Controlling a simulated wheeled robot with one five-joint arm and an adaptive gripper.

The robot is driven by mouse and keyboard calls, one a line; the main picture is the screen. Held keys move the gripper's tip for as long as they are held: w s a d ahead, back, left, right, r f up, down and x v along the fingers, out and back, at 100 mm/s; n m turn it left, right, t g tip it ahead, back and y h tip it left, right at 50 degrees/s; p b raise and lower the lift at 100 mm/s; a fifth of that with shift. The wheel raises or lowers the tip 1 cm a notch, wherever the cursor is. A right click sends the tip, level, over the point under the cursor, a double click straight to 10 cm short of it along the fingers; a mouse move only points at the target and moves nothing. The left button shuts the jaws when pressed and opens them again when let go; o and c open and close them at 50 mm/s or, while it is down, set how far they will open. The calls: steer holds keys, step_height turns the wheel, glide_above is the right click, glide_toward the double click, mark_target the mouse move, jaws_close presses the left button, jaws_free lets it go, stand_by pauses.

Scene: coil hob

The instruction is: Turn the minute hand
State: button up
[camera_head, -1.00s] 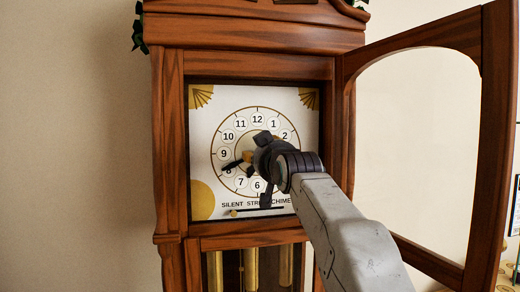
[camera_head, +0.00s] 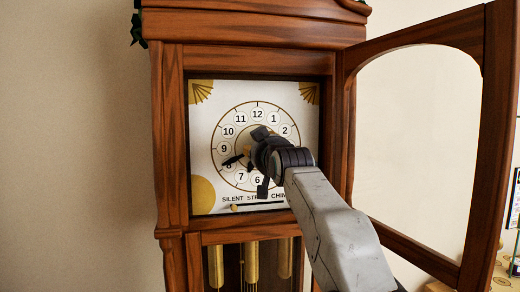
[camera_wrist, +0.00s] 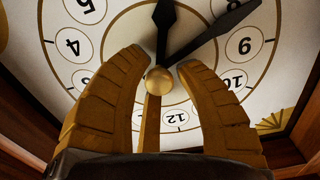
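The white clock dial (camera_head: 212,105) faces me; it is upside down in the wrist view, with the 12 low. A long black hand, apparently the minute hand (camera_head: 232,160), points near the 8; it runs to the upper right in the wrist view (camera_wrist: 225,22). A shorter black hand (camera_wrist: 165,18) points up there, towards the 6. My wrist hides the dial's centre in the head view.
The wooden clock case (camera_head: 172,130) frames the dial. Its glass door (camera_head: 496,120) stands open to the right of my arm. Brass weights (camera_head: 251,262) hang below the dial. Free space lies left of the case.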

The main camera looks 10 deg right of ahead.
jaws_close()
steer(key=shift+r, duration=0.1)
steer(key=shift+m, duration=0.3)
steer(key=m, duration=0.4)
steer(key=shift+r+p, duration=0.15)
steer(key=shift+p, duration=0.2)
steer(key=m, duration=0.6)
steer(key=m+p, duration=0.1)
steer(key=m, duration=0.5)
steer(key=shift+d+m, duration=0.1)
steer(key=shift+m, duration=0.2)
steer(key=m, duration=0.4)
steer(key=shift+f, duration=0.35)
steer(key=shift+w+f+m, duration=0.1)
steer(key=shift+m, duration=0.5)
steer(key=shift+f, duration=0.15)
